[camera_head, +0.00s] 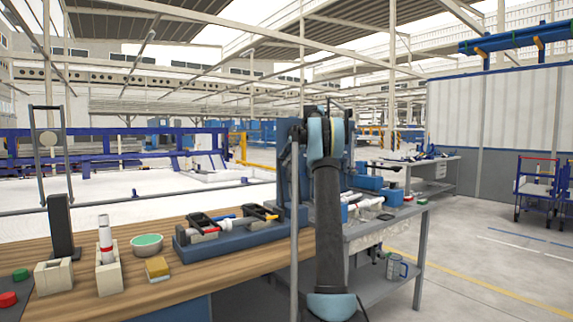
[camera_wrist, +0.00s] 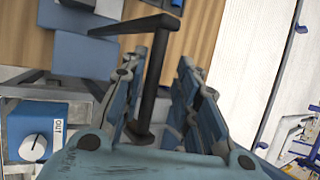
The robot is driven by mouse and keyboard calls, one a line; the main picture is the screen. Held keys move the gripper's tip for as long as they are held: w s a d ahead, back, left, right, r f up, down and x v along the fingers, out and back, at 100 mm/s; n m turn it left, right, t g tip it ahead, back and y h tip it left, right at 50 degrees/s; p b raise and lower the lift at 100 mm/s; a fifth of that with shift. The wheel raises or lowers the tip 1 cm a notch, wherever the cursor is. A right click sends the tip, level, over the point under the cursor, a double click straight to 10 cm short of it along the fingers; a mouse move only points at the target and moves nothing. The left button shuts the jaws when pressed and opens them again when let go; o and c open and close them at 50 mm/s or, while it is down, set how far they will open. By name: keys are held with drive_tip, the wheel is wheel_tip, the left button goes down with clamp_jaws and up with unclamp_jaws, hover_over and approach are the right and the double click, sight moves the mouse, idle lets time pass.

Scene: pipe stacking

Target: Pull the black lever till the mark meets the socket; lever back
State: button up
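A black lever (camera_wrist: 155,75) with a crossbar at its end shows in the wrist view. Its shaft runs between the two fingers of my gripper (camera_wrist: 163,62), which stand apart with gaps beside the shaft. In the head view my arm hides the gripper. A blue fixture (camera_head: 235,236) lies on the wooden bench, with black brackets (camera_head: 204,222) and pipe pieces on it. Small red and yellow bits show there; I cannot tell which is the mark, or how it stands to the socket. A blue block (camera_wrist: 84,55) shows beside the lever in the wrist view.
On the bench (camera_head: 190,282) stand a white pipe with a red band (camera_head: 105,232) in a beige block (camera_head: 109,276), a green-filled bowl (camera_head: 147,246), a yellow sponge-like block (camera_head: 157,267) and a black upright (camera_head: 62,225). A grey side table (camera_head: 372,232) stands right of my arm.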

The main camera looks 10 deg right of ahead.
drive_tip(key=shift+s+d+r, duration=0.15)
drive_tip(key=shift+d+r, duration=0.15)
drive_tip(key=shift+r, duration=0.1)
drive_tip(key=v, duration=1.1)
idle(0.4)
